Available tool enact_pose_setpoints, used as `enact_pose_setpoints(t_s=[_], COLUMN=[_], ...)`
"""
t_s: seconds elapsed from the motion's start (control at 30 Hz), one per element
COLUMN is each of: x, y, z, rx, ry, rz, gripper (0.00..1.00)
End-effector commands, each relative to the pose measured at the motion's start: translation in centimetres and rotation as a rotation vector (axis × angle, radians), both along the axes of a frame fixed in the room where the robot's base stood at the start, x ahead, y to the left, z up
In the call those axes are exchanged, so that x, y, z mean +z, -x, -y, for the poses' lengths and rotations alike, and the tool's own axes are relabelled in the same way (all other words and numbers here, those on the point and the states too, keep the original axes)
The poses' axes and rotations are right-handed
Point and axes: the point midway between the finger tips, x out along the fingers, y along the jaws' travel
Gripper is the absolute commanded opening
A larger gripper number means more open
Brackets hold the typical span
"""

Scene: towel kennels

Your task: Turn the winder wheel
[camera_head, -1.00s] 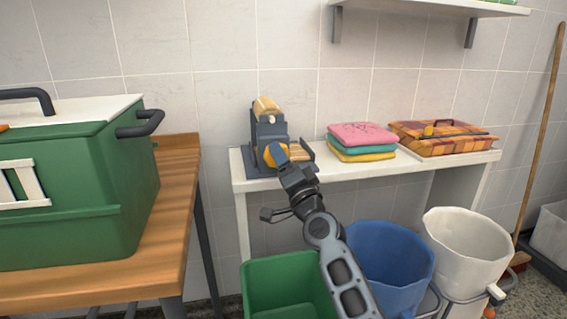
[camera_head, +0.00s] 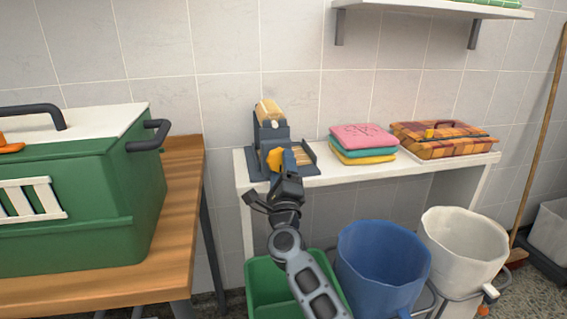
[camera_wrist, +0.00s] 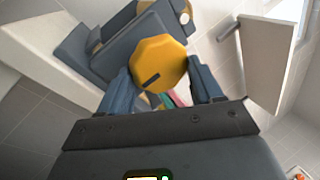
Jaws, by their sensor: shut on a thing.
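The winder (camera_head: 270,132) is a dark grey unit with a cream roll on top, at the left end of the white shelf table. Its yellow-orange winder wheel (camera_head: 274,159) faces me on the front. My gripper (camera_head: 284,161) is at the wheel and hides part of it. In the wrist view the yellow wheel (camera_wrist: 158,60) lies between my two dark fingers, with a dark slot-like mark on its face. My gripper is shut on the wheel.
Folded pink, teal and yellow towels (camera_head: 362,140) and a plaid orange case (camera_head: 442,138) sit right of the winder. Green (camera_head: 262,277), blue (camera_head: 385,262) and white (camera_head: 465,240) bins stand below. A green lidded box (camera_head: 90,200) stands on a wooden table at left.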

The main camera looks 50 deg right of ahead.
Motion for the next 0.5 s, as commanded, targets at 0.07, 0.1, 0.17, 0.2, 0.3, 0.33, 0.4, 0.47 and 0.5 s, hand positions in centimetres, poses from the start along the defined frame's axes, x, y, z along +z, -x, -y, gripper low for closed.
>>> enact_pose_setpoints(t_s=[0.07, 0.1, 0.17, 0.2, 0.3, 0.33, 0.4, 0.47, 0.5], x=[0.13, 0.1, 0.05, 0.04, 0.02, 0.01, 0.0, -0.01, -0.03], y=[-0.06, -0.08, -0.11, -0.12, -0.15, -0.16, -0.18, -0.22, -0.22], z=[-0.03, -0.06, -0.13, -0.16, -0.19, -0.2, -0.24, -0.3, -0.3], rx=[-0.001, -0.001, -0.001, -0.001, -0.002, -0.002, -0.002, -0.002, -0.002], ry=[-0.06, -0.09, -0.133, -0.161, -0.226, -0.243, -0.281, -0.309, -0.327], rz=[0.038, 0.058, 0.087, 0.105, 0.149, 0.161, 0.187, 0.206, 0.218], gripper=[0.35, 0.35, 0.35, 0.35, 0.35, 0.35, 0.35, 0.35, 0.35])
